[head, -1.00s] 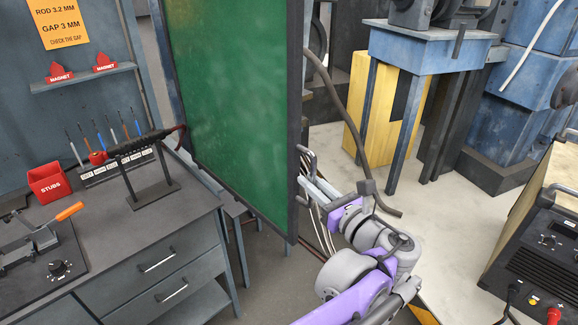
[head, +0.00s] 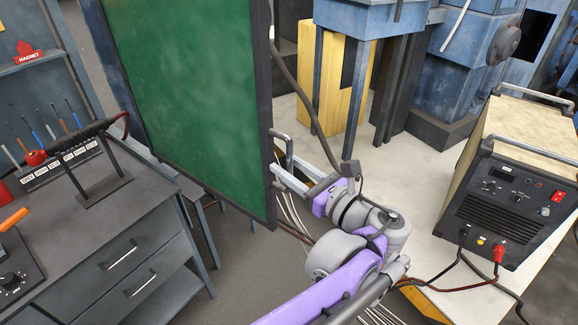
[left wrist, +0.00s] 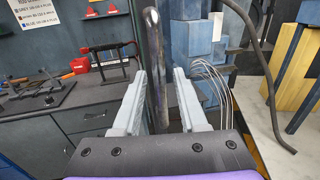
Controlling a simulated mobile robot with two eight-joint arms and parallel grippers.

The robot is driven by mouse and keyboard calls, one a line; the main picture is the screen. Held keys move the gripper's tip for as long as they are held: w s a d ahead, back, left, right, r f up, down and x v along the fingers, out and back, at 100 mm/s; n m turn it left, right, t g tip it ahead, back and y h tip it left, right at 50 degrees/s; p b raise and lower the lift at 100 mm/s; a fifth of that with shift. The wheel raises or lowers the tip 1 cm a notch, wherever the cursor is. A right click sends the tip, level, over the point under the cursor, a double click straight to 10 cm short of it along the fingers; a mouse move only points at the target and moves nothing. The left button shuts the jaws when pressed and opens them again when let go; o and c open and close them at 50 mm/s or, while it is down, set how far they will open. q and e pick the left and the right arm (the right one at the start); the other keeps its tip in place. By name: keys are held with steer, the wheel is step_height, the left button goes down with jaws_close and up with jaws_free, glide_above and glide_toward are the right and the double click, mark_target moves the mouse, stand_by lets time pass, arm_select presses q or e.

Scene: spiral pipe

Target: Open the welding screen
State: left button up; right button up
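The welding screen (head: 185,95) is a green panel in a dark frame, standing upright left of centre in the head view. A grey bar handle (head: 289,146) sticks out from its right edge. My left gripper (head: 284,172) is at this handle, its arm coming up from below. In the left wrist view, a dark upright bar (left wrist: 157,60), apparently the handle, stands between the two pale fingers (left wrist: 160,75). Gaps show on both sides of the bar, so the fingers look open around it. My right gripper is not in view.
A workbench (head: 150,215) with drawers stands left of the screen. A welding machine (head: 500,205) with cables is at the right. A yellow cabinet (head: 335,80) and a blue stand (head: 365,18) are behind. Cables lie on the floor by my left arm.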

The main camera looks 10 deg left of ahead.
arm_select(q)
steer(key=shift+d, duration=0.1)
steer(key=v, duration=1)
steer(key=shift+s+d+b, duration=0.25)
steer(key=shift+b, duration=0.05)
steer(key=s+a+f+n+g+h+p, duration=0.1)
steer(key=s+a+f+n+g+h, duration=0.2)
steer(key=a+f+n, duration=0.35)
steer(key=s+a+f+n+g+h+p, duration=0.2)
steer(key=a+f+n+h, duration=0.15)
steer(key=a+f, duration=0.5)
steer(key=s+f+n+h+p, duration=0.1)
steer(key=s+f+n+h, duration=0.6)
steer(key=n, duration=0.7)
steer(key=shift+s+a+n+h+p, duration=0.2)
steer(key=shift+s+n+h+p, duration=0.2)
steer(key=shift+s+h, duration=0.55)
